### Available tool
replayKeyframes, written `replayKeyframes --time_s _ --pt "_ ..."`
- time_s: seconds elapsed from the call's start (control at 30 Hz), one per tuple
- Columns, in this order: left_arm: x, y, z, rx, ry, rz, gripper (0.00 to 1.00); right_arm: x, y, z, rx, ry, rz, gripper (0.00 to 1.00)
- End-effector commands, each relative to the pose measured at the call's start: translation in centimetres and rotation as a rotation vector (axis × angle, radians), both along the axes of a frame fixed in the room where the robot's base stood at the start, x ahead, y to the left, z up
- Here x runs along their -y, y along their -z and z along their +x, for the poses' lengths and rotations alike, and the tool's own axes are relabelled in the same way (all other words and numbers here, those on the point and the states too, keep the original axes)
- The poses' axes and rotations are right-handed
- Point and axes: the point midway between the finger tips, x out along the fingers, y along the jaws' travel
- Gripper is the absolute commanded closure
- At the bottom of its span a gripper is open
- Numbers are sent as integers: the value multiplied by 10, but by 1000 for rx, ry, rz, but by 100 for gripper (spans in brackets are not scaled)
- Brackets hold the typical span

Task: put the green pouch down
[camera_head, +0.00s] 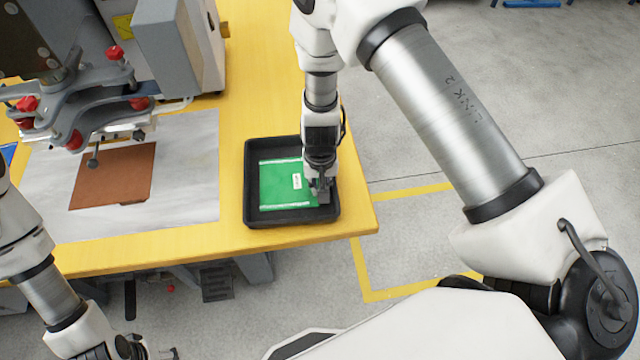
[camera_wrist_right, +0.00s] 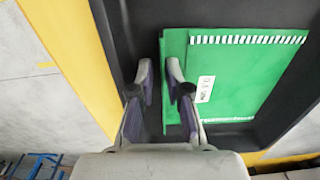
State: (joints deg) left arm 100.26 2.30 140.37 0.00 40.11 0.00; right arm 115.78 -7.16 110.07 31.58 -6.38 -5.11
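The green pouch (camera_head: 280,184) lies flat in a black tray (camera_head: 250,215) at the table's right end. It has a white label and white striped edges. It also shows in the right wrist view (camera_wrist_right: 245,80), where a green layer edge sticks out on its left side. My right gripper (camera_head: 321,194) is down at the pouch's right edge in the head view. In the wrist view its two fingers (camera_wrist_right: 158,70) stand apart, with dark tray and a strip of green between them. My left gripper (camera_head: 150,350) is partly visible at the lower left, away from the tray.
A brown sheet (camera_head: 112,177) lies on a pale grey mat (camera_head: 190,190) left of the tray. A machine with red knobs (camera_head: 75,100) stands over it. The yellow table (camera_head: 240,125) ends just right of the tray, with open floor beyond.

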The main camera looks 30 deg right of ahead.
Motion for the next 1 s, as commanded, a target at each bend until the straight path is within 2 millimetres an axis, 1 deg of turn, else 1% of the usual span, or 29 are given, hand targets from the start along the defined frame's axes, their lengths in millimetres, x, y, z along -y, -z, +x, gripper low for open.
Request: replayKeyframes --time_s 0.07,0.17,0.23,0.37,0.5,0.6,0.7,0.8,1.0 --pt "0 -1 0 0 0 0 39 0 -1 0 -1 0 0 83" --pt "0 -5 0 0 0 0 39 0 -7 0 0 0 0 83" --pt "0 -3 0 0 0 0 39 0 -17 1 2 -2 0 83" --pt "0 -1 0 0 0 0 39 0 -47 1 3 -2 0 83" --pt "0 1 0 0 0 0 39 0 -85 1 5 -1 -1 83" --pt "0 2 0 0 0 0 39 0 -106 0 4 0 0 83" --pt "0 3 0 0 0 0 39 0 -118 0 2 -1 -1 83" --pt "0 3 0 0 0 0 39 0 -123 0 -1 0 0 83" --pt "0 2 0 0 0 0 39 0 -124 0 -1 0 0 83"
